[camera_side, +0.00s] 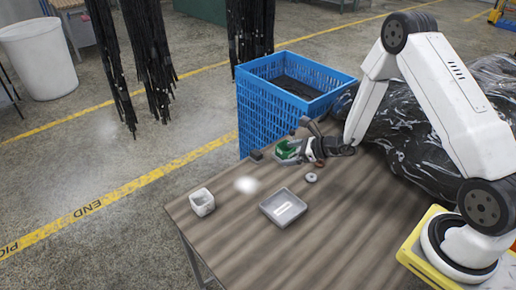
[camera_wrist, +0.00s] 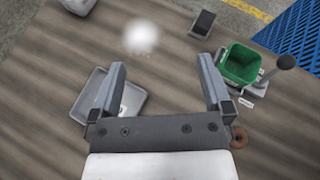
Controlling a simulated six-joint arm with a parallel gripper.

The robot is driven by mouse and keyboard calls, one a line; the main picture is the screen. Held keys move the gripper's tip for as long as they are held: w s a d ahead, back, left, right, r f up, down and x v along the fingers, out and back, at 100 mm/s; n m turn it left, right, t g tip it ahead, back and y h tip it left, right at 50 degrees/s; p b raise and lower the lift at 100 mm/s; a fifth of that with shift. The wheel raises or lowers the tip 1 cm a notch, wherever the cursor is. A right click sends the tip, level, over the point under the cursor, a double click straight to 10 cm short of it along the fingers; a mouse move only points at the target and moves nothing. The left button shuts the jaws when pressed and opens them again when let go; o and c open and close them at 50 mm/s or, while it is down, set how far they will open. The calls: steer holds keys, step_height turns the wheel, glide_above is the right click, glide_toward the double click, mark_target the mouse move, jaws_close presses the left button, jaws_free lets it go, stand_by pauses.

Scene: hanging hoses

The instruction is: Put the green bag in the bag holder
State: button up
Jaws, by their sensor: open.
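A green open-topped container or bag (camera_wrist: 241,64) sits upright in a grey stand with a knobbed lever (camera_wrist: 284,63), right of my gripper in the wrist view. In the side view the green piece (camera_side: 287,149) is at the table's far edge, partly hidden by my gripper (camera_side: 306,152). I cannot tell whether this stand is the bag holder. My gripper's fingers (camera_wrist: 162,80) are apart with nothing between them, above the wooden table. The right finger is close to the stand in the picture; I cannot tell the height gap.
A grey tray (camera_side: 283,208) with a white strip, a white cup (camera_side: 202,202) and a blurred white spot (camera_side: 246,185) are on the table. A dark block (camera_wrist: 203,24) and a reddish ring (camera_wrist: 239,138) are near the stand. A blue crate (camera_side: 270,115) stands behind.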

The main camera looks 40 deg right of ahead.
steer(key=s+a+r+n+g+y, duration=0.2)
steer(key=s+a+r+n+g, duration=0.5)
steer(key=s+a+n, duration=0.4)
steer(key=s+d+r+n+h, duration=0.2)
steer(key=s+r+n+h, duration=0.1)
steer(key=n, duration=0.6)
steer(key=s+d+r+n+g+h, duration=0.1)
steer(key=s+d+r+n+h, duration=0.1)
steer(key=n, duration=0.7)
steer(key=s+r+h, duration=0.1)
steer(key=s+h, duration=0.1)
steer(key=s, duration=0.1)
steer(key=shift+s+r+h, duration=0.25)
steer(key=shift+r+h, duration=0.1)
steer(key=shift+h, duration=0.05)
